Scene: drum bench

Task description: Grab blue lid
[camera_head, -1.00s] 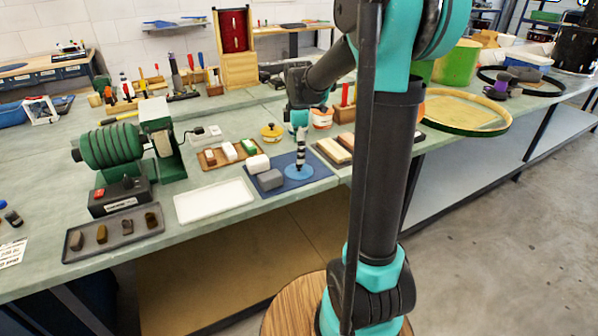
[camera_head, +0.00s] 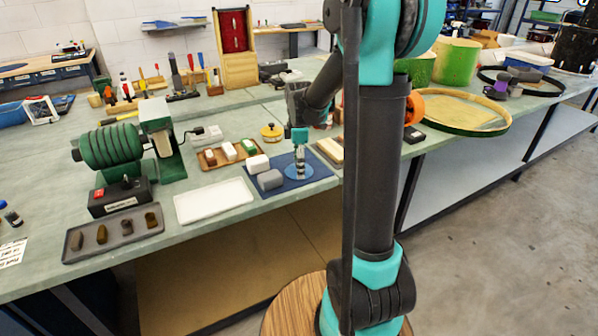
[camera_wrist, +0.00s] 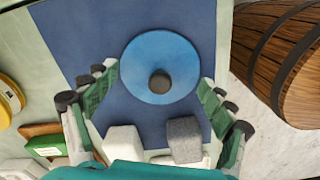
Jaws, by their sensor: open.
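The blue lid (camera_wrist: 150,52) is a round disc with a dark knob (camera_wrist: 159,82) at its middle. It lies on a dark blue mat (camera_wrist: 70,30), and it also shows in the head view (camera_head: 299,173). My gripper (camera_wrist: 158,92) is open, with its two green-padded fingers apart on either side of the knob in the wrist view. In the head view my gripper (camera_head: 299,160) points down just above the lid. Whether the fingers touch the lid is unclear.
A white block (camera_wrist: 124,142) and a grey block (camera_wrist: 186,139) sit on the mat close to my fingers. A white tray (camera_head: 214,201) lies to the left. A yellow-lidded pot (camera_head: 271,132) stands behind. A wooden barrel (camera_wrist: 282,50) shows beyond the bench edge.

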